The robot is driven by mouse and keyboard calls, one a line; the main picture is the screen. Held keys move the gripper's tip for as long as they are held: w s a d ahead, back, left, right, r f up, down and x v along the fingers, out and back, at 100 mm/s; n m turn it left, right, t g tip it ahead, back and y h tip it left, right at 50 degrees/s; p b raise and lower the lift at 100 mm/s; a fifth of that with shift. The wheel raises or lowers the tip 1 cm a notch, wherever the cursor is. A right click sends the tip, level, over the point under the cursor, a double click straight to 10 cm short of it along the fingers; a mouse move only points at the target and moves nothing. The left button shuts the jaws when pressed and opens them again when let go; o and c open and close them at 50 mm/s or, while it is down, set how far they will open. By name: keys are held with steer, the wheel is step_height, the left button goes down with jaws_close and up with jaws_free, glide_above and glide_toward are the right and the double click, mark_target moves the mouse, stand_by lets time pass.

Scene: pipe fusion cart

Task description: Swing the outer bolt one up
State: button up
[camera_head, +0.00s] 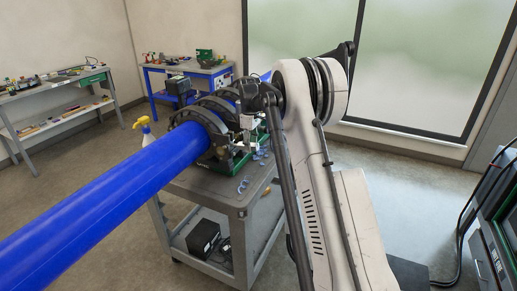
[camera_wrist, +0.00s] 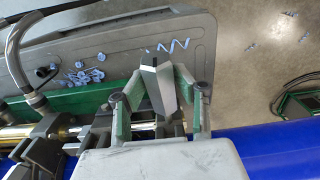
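The blue pipe (camera_head: 110,195) runs through dark ring clamps (camera_head: 205,115) on a green-based fusion machine (camera_head: 215,165) on a grey cart. In the wrist view the pipe (camera_wrist: 275,150) shows at lower right, and dark clamp parts with a brass-coloured rod (camera_wrist: 12,132) show at left. My gripper (camera_wrist: 161,85) is over the machine's near side, pointing toward the cart's edge. Its fingers lie close together around pale metal faces. I cannot tell if these are its own pads or a part between them. The outer bolt cannot be made out clearly; my gripper and arm hide that area.
The cart (camera_wrist: 205,30) has blue shavings (camera_wrist: 85,78) and a curled strip on top. A black box (camera_head: 203,237) sits on its lower shelf. A spray bottle (camera_head: 146,132) stands behind the pipe. A hose (camera_wrist: 20,60) arches at upper left. Open floor lies beyond the cart.

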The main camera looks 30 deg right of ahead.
steer(key=shift+c, duration=0.9)
steer(key=shift+w+a+r+p, duration=0.1)
steer(key=shift+w+r+p, duration=0.1)
steer(key=shift+r, duration=0.35)
steer(key=shift+w+a+r+p, duration=0.1)
steer(key=shift+r+p, duration=0.1)
steer(key=shift+r, duration=0.45)
steer(key=shift+w+a+r+p, duration=0.2)
steer(key=shift+w+r, duration=0.05)
steer(key=shift+r, duration=0.2)
steer(key=shift+w+a+r+p, duration=0.15)
steer(key=shift+w+r+p, duration=0.05)
steer(key=shift+r, duration=0.2)
steer(key=shift+w+r, duration=0.1)
